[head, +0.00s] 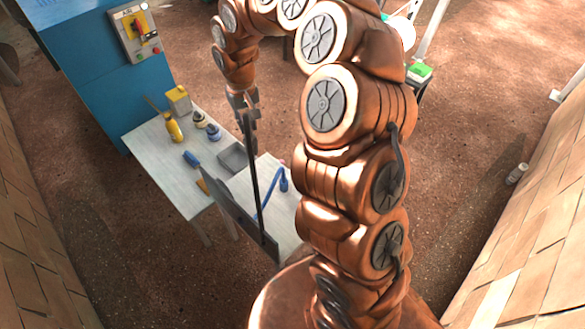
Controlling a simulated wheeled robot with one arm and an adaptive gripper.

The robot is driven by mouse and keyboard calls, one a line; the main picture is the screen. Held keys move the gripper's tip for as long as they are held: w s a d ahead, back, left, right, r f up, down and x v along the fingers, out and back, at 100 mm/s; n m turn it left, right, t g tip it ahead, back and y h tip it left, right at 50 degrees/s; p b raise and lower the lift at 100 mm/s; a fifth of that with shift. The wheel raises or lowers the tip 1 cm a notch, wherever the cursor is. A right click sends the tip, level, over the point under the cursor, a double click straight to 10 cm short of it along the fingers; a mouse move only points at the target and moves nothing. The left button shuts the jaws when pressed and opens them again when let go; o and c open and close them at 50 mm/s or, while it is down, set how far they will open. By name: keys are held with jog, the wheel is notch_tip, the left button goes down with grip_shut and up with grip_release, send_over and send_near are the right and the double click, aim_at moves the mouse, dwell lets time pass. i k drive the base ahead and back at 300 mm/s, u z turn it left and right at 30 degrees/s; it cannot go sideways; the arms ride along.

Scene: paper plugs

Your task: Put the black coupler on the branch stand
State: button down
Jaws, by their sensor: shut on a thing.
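My gripper (249,118) is above the pale workbench, pointing down, with its fingers closed on a small dark piece that I take for the black coupler. The piece is hard to tell apart from the fingers and from a thin black upright bar (254,180) just below them. The bar runs down to a long dark plate (238,218) that slants across the front of the bench. I cannot tell whether the held piece touches the bar. No branch stand can be made out with certainty; a bent blue tube (272,184) is on the bench's right part.
The workbench (150,150) holds a yellow bottle (174,128), a yellow box (178,100), small jars (206,126), a blue-handled tool (192,159) and a grey tray (233,157). A blue cabinet (85,70) stands behind left. My arm hides the bench's right side.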

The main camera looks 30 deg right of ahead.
aim_at(269, 178)
jog(key=z, duration=2.55)
jog(key=k, duration=1.45)
jog(key=u, duration=2.2)
jog(key=i, duration=1.65)
